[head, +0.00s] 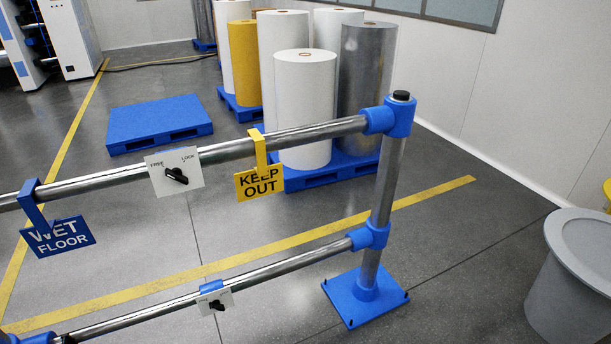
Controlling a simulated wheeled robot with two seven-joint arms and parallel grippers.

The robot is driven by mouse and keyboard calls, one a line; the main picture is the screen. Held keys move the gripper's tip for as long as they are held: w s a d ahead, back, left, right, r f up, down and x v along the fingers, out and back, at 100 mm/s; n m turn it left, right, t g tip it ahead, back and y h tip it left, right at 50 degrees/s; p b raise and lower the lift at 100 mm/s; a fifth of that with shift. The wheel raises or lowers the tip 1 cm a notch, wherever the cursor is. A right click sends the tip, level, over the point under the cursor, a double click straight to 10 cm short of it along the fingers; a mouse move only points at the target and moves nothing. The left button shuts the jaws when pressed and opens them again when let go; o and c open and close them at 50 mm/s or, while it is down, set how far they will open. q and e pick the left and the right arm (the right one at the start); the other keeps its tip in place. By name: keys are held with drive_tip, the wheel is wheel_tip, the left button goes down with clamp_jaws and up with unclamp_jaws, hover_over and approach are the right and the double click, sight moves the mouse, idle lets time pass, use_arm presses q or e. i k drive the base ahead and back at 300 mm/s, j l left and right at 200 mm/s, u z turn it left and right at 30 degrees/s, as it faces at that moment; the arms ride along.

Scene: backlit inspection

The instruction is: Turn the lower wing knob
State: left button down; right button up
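The lower wing knob (217,305) is a small black knob on a small white plate (228,296). A blue clamp (211,286) holds the plate on the lower steel rail (290,259). The upper wing knob (177,176) is black, on a larger white plate (160,160) marked FREE and LOCK, on the upper rail (235,150). Its wing lies at a slant. Any marks on the lower plate are too small to read. Neither of my grippers shows in the head view.
A blue WET FLOOR sign (62,238) and a yellow KEEP OUT sign (259,182) hang from the upper rail. A blue-footed post (384,180) stands at the right end. A grey bin (574,290) stands at right. Rolls on pallets and an empty blue pallet (158,121) stand behind.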

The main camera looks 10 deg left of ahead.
sight(216, 304)
drive_tip(key=u, duration=1)
